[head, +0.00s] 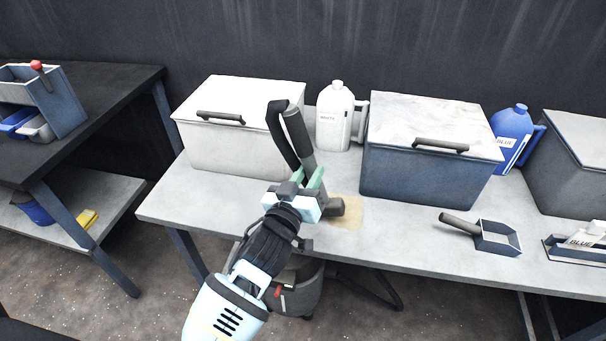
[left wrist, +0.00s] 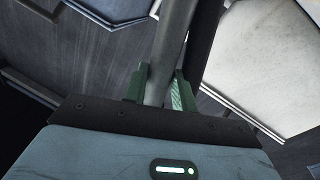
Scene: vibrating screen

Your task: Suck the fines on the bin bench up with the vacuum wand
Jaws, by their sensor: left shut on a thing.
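My left gripper (head: 306,194) is shut on the dark vacuum wand (head: 300,135), over the front part of the bin bench (head: 220,190). The wand slants up from the gripper, and its wide nozzle (head: 335,206) is low at the tan patch of fines (head: 349,212). I cannot tell whether the nozzle touches the bench. Part of the fines is hidden behind the nozzle. In the left wrist view the grey wand tube (left wrist: 168,55) passes between the green fingers (left wrist: 160,88). My right gripper is not in view.
A white lidded bin (head: 225,150), a white jug (head: 335,120), a blue lidded bin (head: 420,180) and a blue jug (head: 510,135) stand along the back. A scoop (head: 497,238) lies on the right. A vacuum canister (head: 297,292) stands on the floor below. A dark table (head: 100,95) is at left.

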